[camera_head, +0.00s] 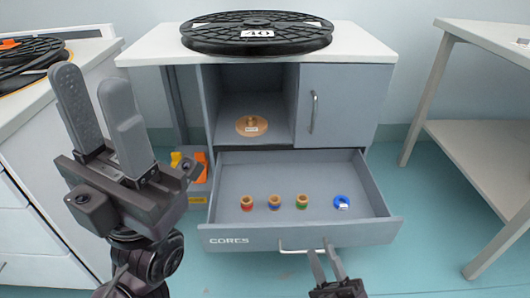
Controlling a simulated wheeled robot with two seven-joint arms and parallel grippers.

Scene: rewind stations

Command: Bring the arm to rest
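My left gripper (92,84) is raised at the left with its fingers pointing up. Its two fingers are apart with nothing between them. My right gripper (320,247) is at the bottom, its fingertips at the right part of the handle (292,250) of a pulled-out drawer (360,232) marked CORES. A gap shows between its fingers, but I cannot tell whether they are closed on the handle bar. Inside the drawer stand three small cores with red (247,203), blue (274,202) and green (302,201) bands, and a blue ring (341,202) with a white tag.
A black reel (257,33) marked 40 lies on the cabinet top. A tan disc (251,126) sits in the open cubby beside a closed door (343,105). A white counter (20,115) is close behind my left arm; a table (490,38) stands at right.

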